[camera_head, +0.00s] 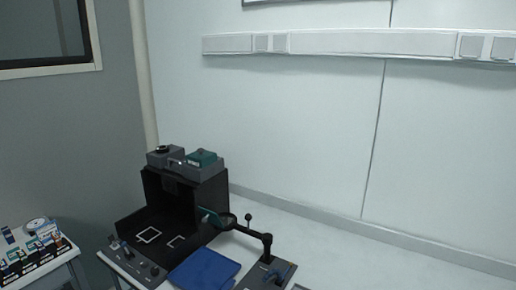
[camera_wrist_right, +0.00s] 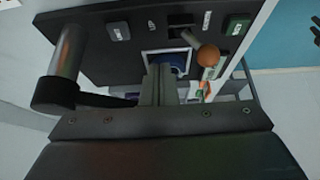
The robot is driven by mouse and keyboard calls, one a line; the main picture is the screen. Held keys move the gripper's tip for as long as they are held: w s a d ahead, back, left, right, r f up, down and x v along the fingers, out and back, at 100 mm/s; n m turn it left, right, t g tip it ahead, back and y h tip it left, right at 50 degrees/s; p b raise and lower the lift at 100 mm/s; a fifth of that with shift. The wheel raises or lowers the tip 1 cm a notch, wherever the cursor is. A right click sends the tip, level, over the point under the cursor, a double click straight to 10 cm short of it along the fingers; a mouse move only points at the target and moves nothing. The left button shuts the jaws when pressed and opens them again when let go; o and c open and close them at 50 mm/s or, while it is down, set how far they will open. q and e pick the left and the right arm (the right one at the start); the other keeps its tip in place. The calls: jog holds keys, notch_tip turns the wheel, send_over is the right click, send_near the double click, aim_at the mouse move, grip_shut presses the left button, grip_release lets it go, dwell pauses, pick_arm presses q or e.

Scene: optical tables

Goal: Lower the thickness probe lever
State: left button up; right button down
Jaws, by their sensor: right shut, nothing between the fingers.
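In the right wrist view, a lever with an orange-brown ball knob (camera_wrist_right: 208,55) sticks out from a dark panel (camera_wrist_right: 95,40). It appears to be the probe lever. My right gripper (camera_wrist_right: 155,80) is shut and empty, with its fingers together to the left of the knob and slightly lower in the picture. The fingers look apart from the knob, but the depth between them is hard to judge. The probe tip cannot be made out. The head view shows neither gripper, and my left gripper is out of view.
The head view shows a black open-fronted box (camera_head: 205,192), a control strip (camera_head: 135,262), a blue item (camera_head: 203,270) and a jointed black arm (camera_head: 251,233) on a stand. A side table (camera_head: 62,262) at left holds small packages. In the wrist view, a metal cylinder (camera_wrist_right: 68,52) stands left.

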jog(key=r+p, duration=0.2)
jog(key=r, duration=0.1)
jog(key=r+p, duration=0.1)
jog(key=p, duration=0.1)
jog(key=shift+w+d+r, duration=0.2)
jog(key=shift+w+r, duration=0.15)
